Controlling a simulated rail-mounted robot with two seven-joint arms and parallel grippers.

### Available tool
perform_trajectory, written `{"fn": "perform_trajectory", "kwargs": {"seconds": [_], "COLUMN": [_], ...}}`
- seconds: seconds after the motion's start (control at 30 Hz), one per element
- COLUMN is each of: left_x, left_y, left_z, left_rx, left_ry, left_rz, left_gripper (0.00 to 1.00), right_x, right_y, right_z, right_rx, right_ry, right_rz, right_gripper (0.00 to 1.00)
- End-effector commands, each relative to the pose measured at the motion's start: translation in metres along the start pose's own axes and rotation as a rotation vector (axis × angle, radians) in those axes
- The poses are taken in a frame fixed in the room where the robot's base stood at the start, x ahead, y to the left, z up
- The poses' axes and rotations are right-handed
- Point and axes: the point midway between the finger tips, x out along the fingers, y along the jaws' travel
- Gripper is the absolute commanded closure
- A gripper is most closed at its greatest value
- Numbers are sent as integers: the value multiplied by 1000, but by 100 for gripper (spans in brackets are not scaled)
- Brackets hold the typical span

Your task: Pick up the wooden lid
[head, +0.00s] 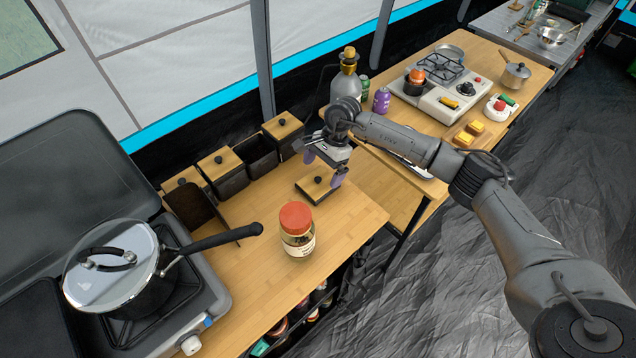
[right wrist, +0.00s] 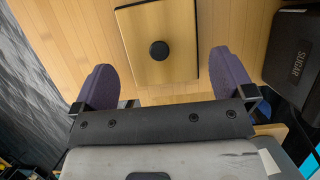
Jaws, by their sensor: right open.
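The wooden lid (head: 309,188) is a small square board with a dark edge and a black round knob. It lies flat on the wooden counter, behind and to the right of the red-capped jar in the head view. My right gripper (head: 323,169) is just above the lid, open and empty. In the right wrist view, the lid (right wrist: 178,68) lies beyond the spread purple fingers (right wrist: 166,76), with its knob roughly centred between them. The fingers appear apart from the lid. My left gripper is in neither view.
An open black container (head: 259,157) stands among lidded ones (head: 222,172) along the back edge. The red-capped jar (head: 298,230) stands in front of the lid. A lidded pan (head: 112,268) is on the stove at left. Bottle (head: 346,85) and cans stand behind my right arm.

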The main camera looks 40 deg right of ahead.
Motion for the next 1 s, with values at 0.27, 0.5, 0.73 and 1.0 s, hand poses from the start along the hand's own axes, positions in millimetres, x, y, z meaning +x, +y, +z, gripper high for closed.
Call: {"fn": "perform_trajectory", "kwargs": {"seconds": [0.27,0.5,0.73,1.0], "left_x": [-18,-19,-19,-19], "left_y": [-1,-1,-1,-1], "left_z": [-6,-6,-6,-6], "left_rx": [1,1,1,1], "left_ry": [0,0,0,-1], "left_rz": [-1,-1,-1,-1], "left_gripper": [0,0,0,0], "right_x": [34,45,45,45], "right_y": [0,0,0,0], "right_z": [2,0,0,0], "right_rx": [1,0,0,0], "right_ry": [-3,-1,-1,-1], "right_rz": [4,1,1,0], "right_gripper": [0,0,13,31]}}
